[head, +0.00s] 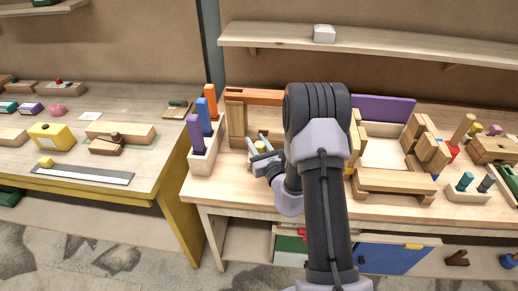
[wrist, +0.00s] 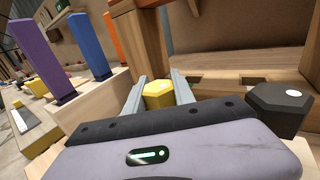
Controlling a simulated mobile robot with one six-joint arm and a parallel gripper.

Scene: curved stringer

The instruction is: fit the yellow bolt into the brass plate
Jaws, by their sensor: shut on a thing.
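The yellow bolt (wrist: 158,95) has a hexagonal head with a pale spot on top. It sits between the two grey fingers of my gripper (wrist: 158,80), which is shut on it. In the head view, my gripper (head: 257,141) is over the left part of the right-hand bench, and a bit of yellow bolt (head: 260,147) shows between its fingers. The bolt's shank is hidden. I cannot make out the brass plate in either view. A black hexagonal bolt (wrist: 280,100) stands to the right of my gripper in the wrist view.
A wooden rack with purple (head: 195,134), blue (head: 204,116) and orange (head: 211,101) upright bars stands just left of my gripper. A wooden post (head: 236,116) rises close behind it. Wooden frames (head: 395,181) crowd the bench on the right. A shelf (head: 270,39) hangs above.

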